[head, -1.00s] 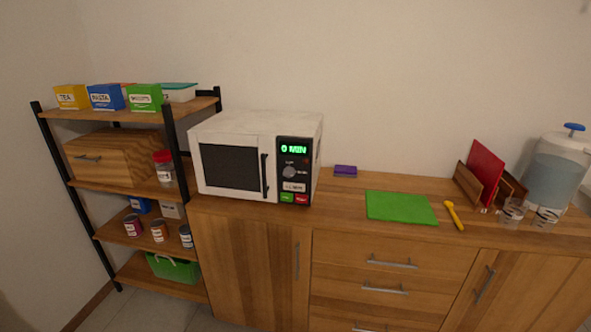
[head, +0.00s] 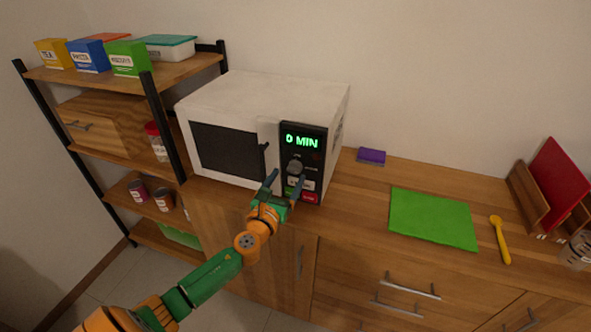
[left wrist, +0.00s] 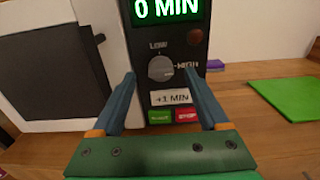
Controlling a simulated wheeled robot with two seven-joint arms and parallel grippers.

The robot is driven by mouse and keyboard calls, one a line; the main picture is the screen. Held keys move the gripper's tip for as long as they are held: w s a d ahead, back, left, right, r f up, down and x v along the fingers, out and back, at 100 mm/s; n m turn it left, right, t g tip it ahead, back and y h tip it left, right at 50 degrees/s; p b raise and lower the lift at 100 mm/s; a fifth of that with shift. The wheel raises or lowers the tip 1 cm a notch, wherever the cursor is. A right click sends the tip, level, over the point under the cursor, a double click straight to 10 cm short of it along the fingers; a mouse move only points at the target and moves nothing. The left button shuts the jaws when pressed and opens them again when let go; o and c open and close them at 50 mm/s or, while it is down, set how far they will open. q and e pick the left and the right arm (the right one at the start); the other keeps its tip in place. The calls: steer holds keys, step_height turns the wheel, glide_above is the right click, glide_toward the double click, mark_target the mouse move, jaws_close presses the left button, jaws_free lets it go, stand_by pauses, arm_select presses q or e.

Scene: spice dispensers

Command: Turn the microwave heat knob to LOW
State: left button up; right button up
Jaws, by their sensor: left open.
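The white microwave (head: 252,92) stands on the wooden counter, with a black control panel and a green "0 MIN" display (head: 301,141). Its grey round heat knob (left wrist: 160,68) sits below the display, with LOW printed above it and HIGH to its right. In the head view the knob (head: 296,167) shows just beyond my fingertips. My left gripper (head: 284,180) is open and empty in front of the panel. In the left wrist view its two blue fingers (left wrist: 160,76) are spread on either side of the knob, apart from it. My right gripper is not in view.
Below the knob are a "+1 MIN" button (left wrist: 171,97) and green and red buttons. A purple sponge (head: 371,156), a green cutting board (head: 433,217) and a yellow utensil (head: 500,239) lie to the right. A shelf rack (head: 165,125) stands at the left.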

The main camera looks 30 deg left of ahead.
mark_target(293, 172)
arm_select(q)
steer(key=x, duration=0.3)
steer(key=shift+w+f, duration=0.35)
steer(key=shift+f, duration=0.05)
steer(key=shift+s+r, duration=0.15)
steer(key=shift+s, duration=0.05)
steer(key=shift+c, duration=0.4)
steer(key=shift+s, duration=0.1)
steer(key=c, duration=0.3)
jaws_close()
